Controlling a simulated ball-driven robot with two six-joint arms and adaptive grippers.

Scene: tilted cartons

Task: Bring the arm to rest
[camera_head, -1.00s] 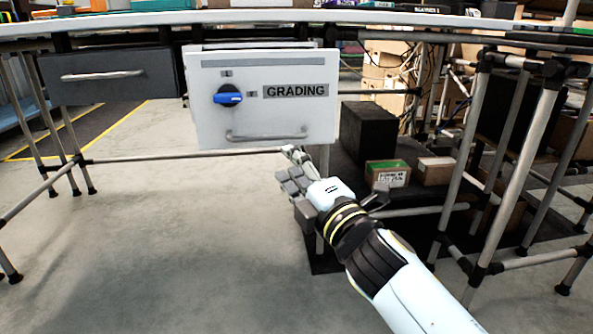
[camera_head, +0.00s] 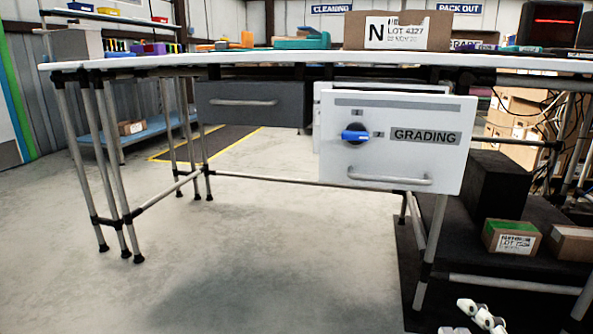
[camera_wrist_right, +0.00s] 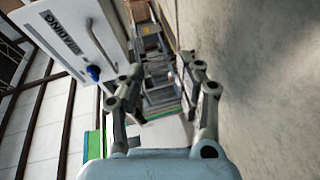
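My right gripper (camera_head: 478,318) shows only in part at the bottom right edge of the head view, below and apart from the white GRADING drawer. In the right wrist view its two fingers (camera_wrist_right: 163,88) stand apart with nothing between them. The white drawer front (camera_head: 390,172) has a blue knob (camera_head: 355,134) and a bar handle (camera_head: 375,180). The drawer stands pulled out under the table; its front also shows tilted at the upper left of the right wrist view (camera_wrist_right: 68,35). My left gripper is in neither view.
A white curved table (camera_head: 270,60) on pipe legs spans the view, with a lot-labelled carton (camera_head: 345,31) on top. A dark drawer (camera_head: 252,112) hangs left of the white one. Small cartons (camera_head: 511,237) sit on a black platform at right. The floor at left is clear.

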